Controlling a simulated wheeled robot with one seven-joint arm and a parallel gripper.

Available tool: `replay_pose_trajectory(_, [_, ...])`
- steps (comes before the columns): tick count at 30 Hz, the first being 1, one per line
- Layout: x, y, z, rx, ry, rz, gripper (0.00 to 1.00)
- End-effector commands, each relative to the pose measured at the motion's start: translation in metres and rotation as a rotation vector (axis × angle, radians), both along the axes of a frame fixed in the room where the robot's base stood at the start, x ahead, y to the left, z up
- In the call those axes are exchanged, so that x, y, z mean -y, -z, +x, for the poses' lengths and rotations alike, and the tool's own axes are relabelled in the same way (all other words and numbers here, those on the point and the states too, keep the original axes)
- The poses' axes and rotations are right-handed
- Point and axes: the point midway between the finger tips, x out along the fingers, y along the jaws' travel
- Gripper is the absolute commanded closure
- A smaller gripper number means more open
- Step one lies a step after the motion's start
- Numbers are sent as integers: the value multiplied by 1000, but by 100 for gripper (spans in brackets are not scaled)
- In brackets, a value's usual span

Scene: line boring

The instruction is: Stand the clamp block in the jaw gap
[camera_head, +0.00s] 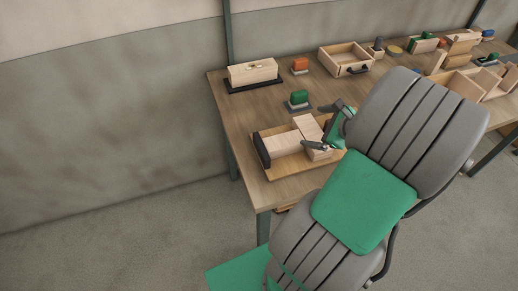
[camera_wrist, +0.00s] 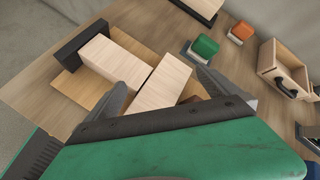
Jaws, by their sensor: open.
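A pale wood block (camera_wrist: 165,82), apparently the clamp block, lies between the fingers of my gripper (camera_wrist: 160,78) in the wrist view. My gripper is open, with one finger on each side of the block; contact is not clear. The block also shows in the head view (camera_head: 308,127). A longer pale block (camera_wrist: 112,60) runs from it to a dark upright end plate (camera_wrist: 80,43). These sit on a tan wooden board (camera_wrist: 78,85), also in the head view (camera_head: 285,171). I cannot make out the jaw gap, and the near end of the block is hidden by my gripper.
Behind stand a green block (camera_head: 299,96) on a grey base, an orange block (camera_head: 300,64), a pale block on a black base (camera_head: 252,72) and an open wooden drawer box (camera_head: 335,62). More wooden trays (camera_head: 468,84) are at right. The table's left front is bare.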

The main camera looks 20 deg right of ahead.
Motion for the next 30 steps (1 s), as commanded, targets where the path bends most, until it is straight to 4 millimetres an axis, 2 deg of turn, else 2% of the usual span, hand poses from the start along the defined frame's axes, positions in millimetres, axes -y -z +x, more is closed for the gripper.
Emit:
replay_pose_trajectory(1, [-37, -4, 14, -51, -192, -150, 0])
replay_pose_trajectory(5, [-120, -14, 21, -150, -718, -560, 0])
replay_pose_trajectory(6, [-145, -19, 17, -165, -888, -685, 0])
replay_pose_trajectory(9, [-199, -35, -2, -174, -1296, -974, 0])
replay_pose_trajectory(12, [-237, -50, -27, -150, -1639, -1204, 0])
replay_pose_trajectory(15, [-257, -60, -49, -115, -1869, -1346, 0])
replay_pose_trajectory(18, [-265, -63, -60, -94, -1980, -1410, 0])
replay_pose_trajectory(27, [-265, -64, -61, -91, -2000, -1420, 0])
replay_pose_trajectory(30, [-265, -64, -61, -91, -2000, -1420, 7])
